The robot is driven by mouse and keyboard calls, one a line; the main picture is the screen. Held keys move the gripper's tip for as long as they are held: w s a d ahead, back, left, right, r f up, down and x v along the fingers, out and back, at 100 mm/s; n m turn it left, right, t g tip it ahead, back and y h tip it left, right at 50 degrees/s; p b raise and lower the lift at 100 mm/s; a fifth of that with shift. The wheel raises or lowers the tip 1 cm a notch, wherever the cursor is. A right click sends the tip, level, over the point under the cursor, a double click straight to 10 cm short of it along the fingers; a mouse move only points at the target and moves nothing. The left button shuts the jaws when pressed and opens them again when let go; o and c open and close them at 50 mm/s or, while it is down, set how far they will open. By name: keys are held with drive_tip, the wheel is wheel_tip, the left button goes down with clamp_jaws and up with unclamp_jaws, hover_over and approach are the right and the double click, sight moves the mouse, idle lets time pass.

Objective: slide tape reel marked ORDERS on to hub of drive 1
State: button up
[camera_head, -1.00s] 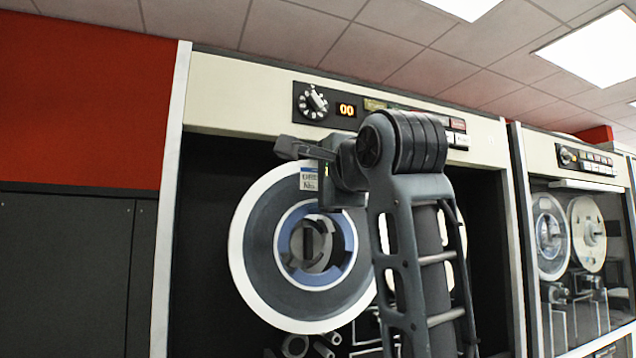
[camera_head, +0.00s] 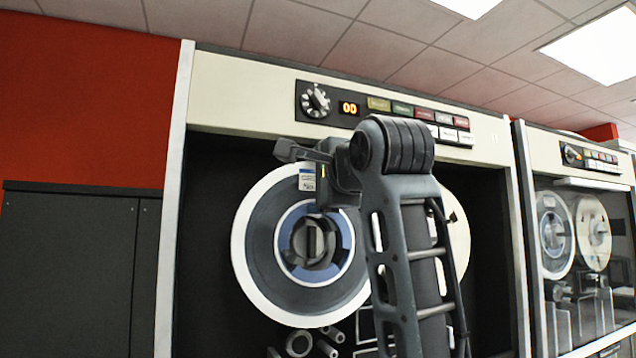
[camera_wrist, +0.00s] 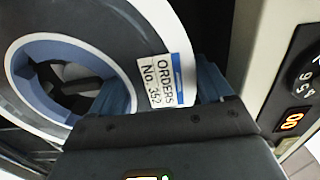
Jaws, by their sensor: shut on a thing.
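The tape reel (camera_head: 258,262) has a white rim, dark grey tape and a blue inner ring. Its label, reading ORDERS No. 352, shows in the wrist view (camera_wrist: 160,80). My gripper (camera_head: 328,188) is shut on the reel's upper edge beside the label; its fingers also show in the wrist view (camera_wrist: 165,98). The reel is upright in front of the left bay of the drive. The dark hub (camera_head: 312,243) shows through the reel's central opening, roughly centred in the head view. I cannot tell how deep the hub sits in the reel.
The drive's cream panel (camera_head: 240,95) with dial, lit display and buttons runs above the bay. A second, pale reel (camera_head: 458,235) is partly hidden behind my arm. Rollers (camera_head: 300,342) lie below the held reel. Another drive (camera_head: 575,235) stands at right.

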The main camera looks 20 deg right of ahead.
drive_tip(key=shift+w+r, duration=0.1)
drive_tip(key=shift+w, duration=0.15)
drive_tip(key=shift+w, duration=1.2)
drive_tip(key=shift+w, duration=0.15)
drive_tip(key=shift+w, duration=0.85)
drive_tip(key=o, duration=1.4)
drive_tip(key=shift+w, duration=0.1)
drive_tip(key=shift+c, duration=0.8)
drive_tip(key=s, duration=1)
